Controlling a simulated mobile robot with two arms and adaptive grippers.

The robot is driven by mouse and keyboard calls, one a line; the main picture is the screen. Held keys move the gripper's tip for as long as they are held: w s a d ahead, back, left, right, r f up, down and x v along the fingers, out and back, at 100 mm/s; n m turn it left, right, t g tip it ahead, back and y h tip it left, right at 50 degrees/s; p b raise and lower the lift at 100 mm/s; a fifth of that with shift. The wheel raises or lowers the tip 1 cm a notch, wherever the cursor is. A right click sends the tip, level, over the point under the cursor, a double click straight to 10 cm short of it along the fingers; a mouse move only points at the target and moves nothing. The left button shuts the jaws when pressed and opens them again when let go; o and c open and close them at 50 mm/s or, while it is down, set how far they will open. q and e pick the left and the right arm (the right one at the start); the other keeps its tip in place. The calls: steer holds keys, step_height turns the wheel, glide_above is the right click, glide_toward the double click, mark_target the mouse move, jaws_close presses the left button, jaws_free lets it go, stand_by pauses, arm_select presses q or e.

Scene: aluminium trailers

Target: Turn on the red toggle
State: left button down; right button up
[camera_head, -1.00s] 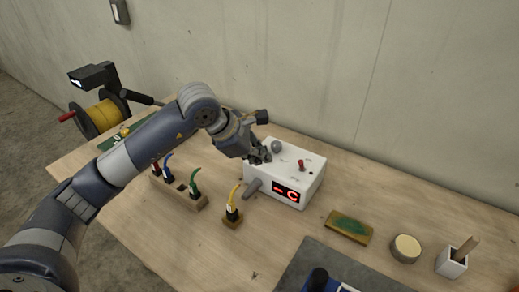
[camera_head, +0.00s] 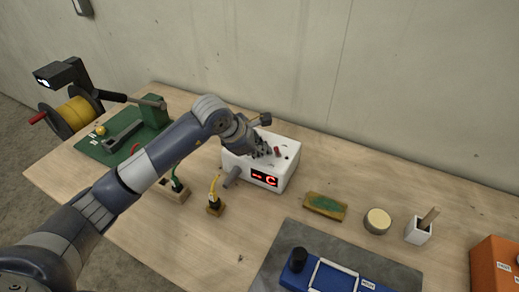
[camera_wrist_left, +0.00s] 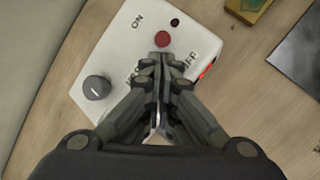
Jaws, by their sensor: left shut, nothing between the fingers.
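The red toggle (camera_head: 278,150) stands on top of the white box (camera_head: 289,166). In the left wrist view the toggle's round red tip (camera_wrist_left: 162,39) sits between the printed ON and OFF labels on the white box (camera_wrist_left: 112,58). My left gripper (camera_head: 268,153) is over the box top, close beside the toggle. In the left wrist view my left gripper (camera_wrist_left: 160,64) is shut and empty, its fingertips on the OFF side of the toggle, partly covering the lettering. I cannot tell whether they touch it. My right gripper is not in view.
A grey knob (camera_wrist_left: 97,87) is on the box top. The box front has a lit red display (camera_head: 263,178) and a grey side handle (camera_head: 232,176). A yellow-cabled plug (camera_head: 214,203), a green-topped block (camera_head: 325,206) and a round tin (camera_head: 377,221) stand nearby.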

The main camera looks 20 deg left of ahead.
arm_select(q)
steer(key=shift+w+d+r+g, duration=0.1)
steer(key=shift+w+r+g, duration=0.25)
steer(key=shift+g, duration=0.45)
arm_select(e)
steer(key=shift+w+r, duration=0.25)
